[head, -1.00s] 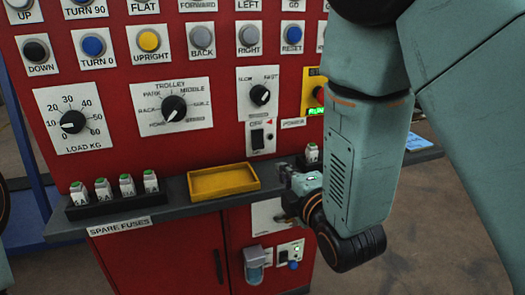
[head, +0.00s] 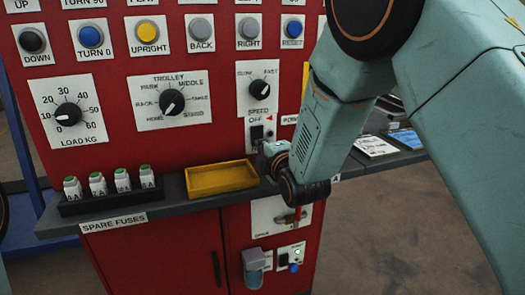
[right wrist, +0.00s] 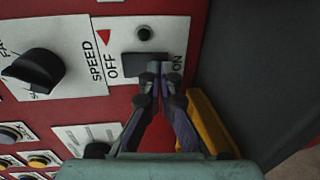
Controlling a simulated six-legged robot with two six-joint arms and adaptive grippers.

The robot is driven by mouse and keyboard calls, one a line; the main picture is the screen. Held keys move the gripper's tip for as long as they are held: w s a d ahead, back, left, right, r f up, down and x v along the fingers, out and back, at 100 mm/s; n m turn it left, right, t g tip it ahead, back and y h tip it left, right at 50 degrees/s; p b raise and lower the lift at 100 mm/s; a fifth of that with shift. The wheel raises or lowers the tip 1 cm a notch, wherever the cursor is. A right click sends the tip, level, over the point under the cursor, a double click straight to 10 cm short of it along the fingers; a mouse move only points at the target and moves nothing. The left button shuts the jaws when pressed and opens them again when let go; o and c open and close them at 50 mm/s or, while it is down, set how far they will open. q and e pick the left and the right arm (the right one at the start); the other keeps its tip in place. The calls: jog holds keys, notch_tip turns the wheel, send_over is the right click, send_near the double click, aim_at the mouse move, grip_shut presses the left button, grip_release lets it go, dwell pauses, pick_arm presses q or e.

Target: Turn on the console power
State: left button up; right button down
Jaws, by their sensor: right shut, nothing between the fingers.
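A black rocker switch (head: 257,132) sits on a white plate marked OFF at the top, low on the red console. In the right wrist view the same rocker (right wrist: 138,61) lies between the words OFF and ON, with a small dark round part beside it. My right gripper (right wrist: 154,68) is shut and empty, its fingertips at the ON end of the rocker, partly covering it. I cannot tell if they touch it. In the head view the right gripper (head: 268,148) is just below the switch, partly hidden by its own arm. My left gripper is not in view.
A yellow tray (head: 222,178) and a rack of spare fuses (head: 110,196) stand on the console's grey ledge (head: 170,208). A speed knob (head: 262,89) is above the switch. My right arm hides part of the console's right side. Papers (head: 375,146) lie at the right.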

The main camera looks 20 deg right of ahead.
jog(key=shift+w, duration=0.15)
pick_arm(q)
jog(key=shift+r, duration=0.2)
pick_arm(e)
jog(key=shift+w+f, duration=0.15)
jog(key=shift+w, duration=0.15)
